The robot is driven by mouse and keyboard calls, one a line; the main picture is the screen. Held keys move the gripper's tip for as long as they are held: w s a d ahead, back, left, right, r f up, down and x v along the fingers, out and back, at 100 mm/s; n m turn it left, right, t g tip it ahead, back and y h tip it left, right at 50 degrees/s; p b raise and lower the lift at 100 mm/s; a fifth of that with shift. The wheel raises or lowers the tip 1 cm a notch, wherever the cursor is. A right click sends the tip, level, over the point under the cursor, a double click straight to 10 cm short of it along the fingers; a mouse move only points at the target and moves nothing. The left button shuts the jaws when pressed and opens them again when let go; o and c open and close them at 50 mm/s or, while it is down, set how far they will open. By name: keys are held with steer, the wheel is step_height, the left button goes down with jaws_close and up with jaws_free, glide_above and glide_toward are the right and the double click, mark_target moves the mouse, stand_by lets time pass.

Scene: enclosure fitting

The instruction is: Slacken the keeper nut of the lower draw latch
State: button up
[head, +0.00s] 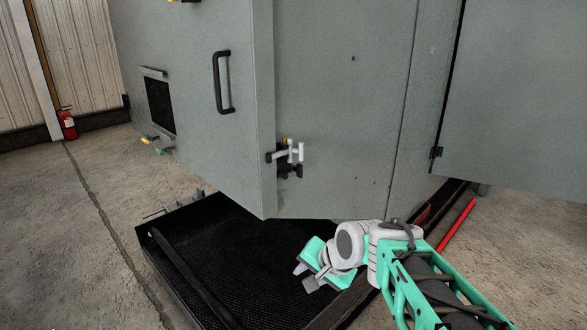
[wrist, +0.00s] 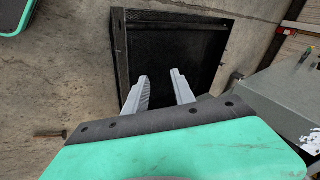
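The lower draw latch (head: 289,157) sits near the bottom corner of the grey enclosure in the head view, across the edge between two panels. It has pale lever arms, dark mounts and a small yellowish part at the top. I cannot make out which piece is the keeper nut. My gripper (head: 304,277) is well below the latch, over the black tray, and apart from it. In the wrist view its two pale fingers (wrist: 160,82) are spread with nothing between them. The latch does not show clearly in the wrist view.
The black tray (head: 160,258) with raised rims lies on the floor under the enclosure (head: 330,100). A dark handle (head: 217,82) sticks out of the left panel. A red bar (head: 457,228) is at the right, and a fire extinguisher (head: 67,124) stands far left. Space before the latch looks clear.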

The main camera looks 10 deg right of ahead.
steer(key=w+d+r+m+t+y+p, duration=0.15)
steer(key=w+r+m+t+y, duration=0.35)
steer(key=w+m, duration=0.55)
steer(key=m+t+y+p, duration=0.3)
steer(key=m, duration=0.8)
glide_toward(302, 171)
steer(key=p+x, duration=0.1)
steer(key=x, duration=0.7)
steer(key=shift+w+a, duration=0.15)
steer(key=shift+w, duration=0.1)
steer(key=shift+c, duration=0.3)
jaws_close()
